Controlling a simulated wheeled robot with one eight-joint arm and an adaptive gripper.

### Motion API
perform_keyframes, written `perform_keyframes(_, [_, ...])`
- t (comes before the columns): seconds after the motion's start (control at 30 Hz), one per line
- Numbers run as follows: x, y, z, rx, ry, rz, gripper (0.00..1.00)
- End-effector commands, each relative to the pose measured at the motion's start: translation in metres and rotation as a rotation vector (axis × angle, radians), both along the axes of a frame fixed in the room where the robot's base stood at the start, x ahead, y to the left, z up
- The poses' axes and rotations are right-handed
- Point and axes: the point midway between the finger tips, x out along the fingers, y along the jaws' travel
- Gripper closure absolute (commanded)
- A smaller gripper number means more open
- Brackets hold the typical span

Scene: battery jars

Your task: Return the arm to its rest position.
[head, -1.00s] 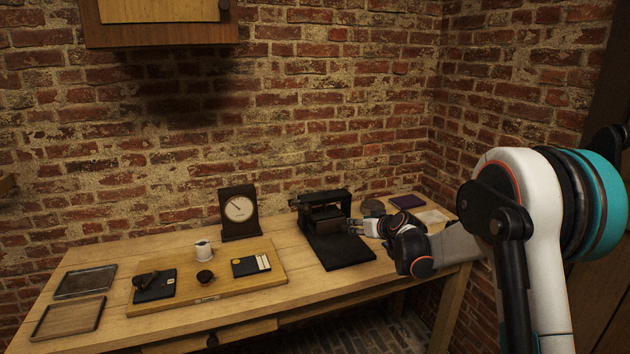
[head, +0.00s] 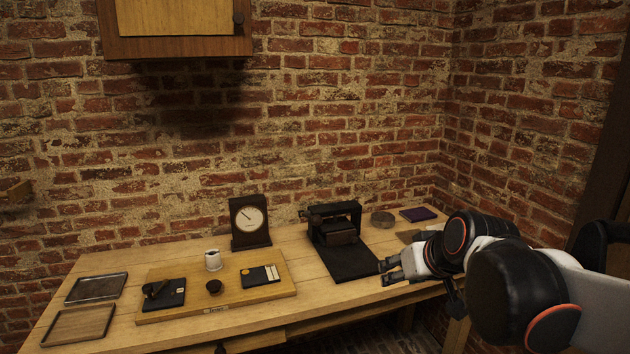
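My arm reaches in from the right edge in the head view, bent and low. My gripper (head: 384,272) is over the front right part of the wooden table (head: 330,293), just right of the black mat of the dark machine. Its two fingers point left and look spread apart, with nothing seen between them. My arm hides part of the table's right end.
The dark machine (head: 335,226) stands on its black mat (head: 350,264). A clock (head: 249,221), a white cup (head: 213,260), a wooden board (head: 240,299) and two trays (head: 97,287) (head: 80,325) are left.

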Motion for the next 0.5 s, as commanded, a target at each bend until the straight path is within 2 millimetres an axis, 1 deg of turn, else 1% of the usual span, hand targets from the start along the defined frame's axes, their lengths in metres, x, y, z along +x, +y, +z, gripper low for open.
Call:
perform_keyframes(0.03, [-0.020,-0.001,-0.002,-0.005,0.014,-0.010,0.59])
perform_keyframes(0.17, [-0.067,-0.006,-0.010,-0.019,0.052,-0.043,0.59])
perform_keyframes(0.3, [-0.115,-0.013,-0.024,-0.035,0.089,-0.083,0.59])
perform_keyframes(0.4, [-0.144,-0.018,-0.036,-0.048,0.112,-0.110,0.59])
perform_keyframes(0.5, [-0.166,-0.023,-0.046,-0.057,0.130,-0.133,0.59])
